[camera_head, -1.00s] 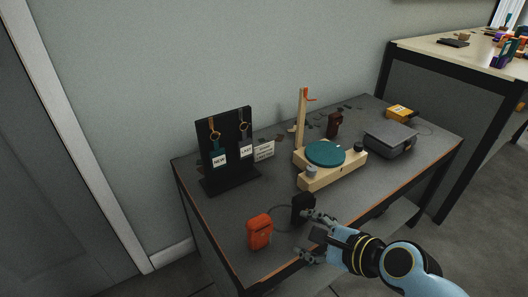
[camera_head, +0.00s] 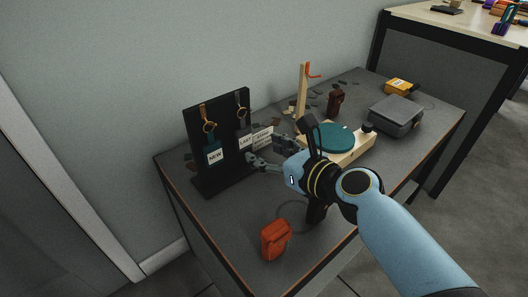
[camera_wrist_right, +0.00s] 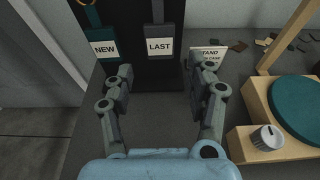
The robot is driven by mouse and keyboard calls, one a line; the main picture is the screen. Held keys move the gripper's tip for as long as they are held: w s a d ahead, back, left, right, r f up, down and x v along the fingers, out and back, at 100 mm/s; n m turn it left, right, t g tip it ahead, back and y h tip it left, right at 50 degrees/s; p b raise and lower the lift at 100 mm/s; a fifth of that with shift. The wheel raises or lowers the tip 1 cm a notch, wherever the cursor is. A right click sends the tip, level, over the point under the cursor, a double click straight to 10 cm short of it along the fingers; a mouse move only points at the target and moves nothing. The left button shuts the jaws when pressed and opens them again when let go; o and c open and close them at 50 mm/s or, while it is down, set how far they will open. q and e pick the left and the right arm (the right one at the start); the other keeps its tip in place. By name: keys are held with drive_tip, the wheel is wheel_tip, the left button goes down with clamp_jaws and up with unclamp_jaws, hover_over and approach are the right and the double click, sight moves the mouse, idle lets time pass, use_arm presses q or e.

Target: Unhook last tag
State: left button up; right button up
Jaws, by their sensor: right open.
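The LAST tag (camera_head: 243,138) hangs from a hook on the right half of the black display board (camera_head: 196,150). It is grey with a white label and also shows in the right wrist view (camera_wrist_right: 159,45), straight ahead between my fingers. The NEW tag (camera_head: 212,152), teal with a white label, hangs on the left half; it also shows in the right wrist view (camera_wrist_right: 105,47). My right gripper (camera_head: 268,152) is open and empty, in front of the board and a little right of and below the LAST tag. My left gripper is not in view.
A small sign (camera_head: 262,140) stands right of the LAST tag, close to my right finger. A wooden stand with a teal disc (camera_head: 330,137) is to the right. An orange case (camera_head: 276,240) lies near the front edge. A grey box (camera_head: 396,112) sits farther right.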

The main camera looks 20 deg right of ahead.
sight(246, 140)
drive_tip(key=b+x, duration=0.1)
drive_tip(key=x, duration=0.1)
drive_tip(key=b+x, duration=0.1)
drive_tip(key=x, duration=0.2)
drive_tip(key=b+x, duration=0.2)
drive_tip(key=shift+w+a+f, duration=0.1)
drive_tip(key=shift+w+f, duration=0.05)
drive_tip(key=shift+f, duration=0.15)
drive_tip(key=shift+r, duration=0.25)
drive_tip(key=c, duration=0.4)
clamp_jaws()
use_arm(q)
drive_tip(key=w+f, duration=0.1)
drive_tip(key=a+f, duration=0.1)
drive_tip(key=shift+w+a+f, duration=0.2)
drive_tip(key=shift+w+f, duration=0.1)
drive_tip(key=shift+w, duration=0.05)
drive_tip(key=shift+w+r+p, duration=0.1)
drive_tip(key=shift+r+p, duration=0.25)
drive_tip(key=shift+p, duration=0.15)
use_arm(e)
drive_tip(key=shift+r, duration=0.2)
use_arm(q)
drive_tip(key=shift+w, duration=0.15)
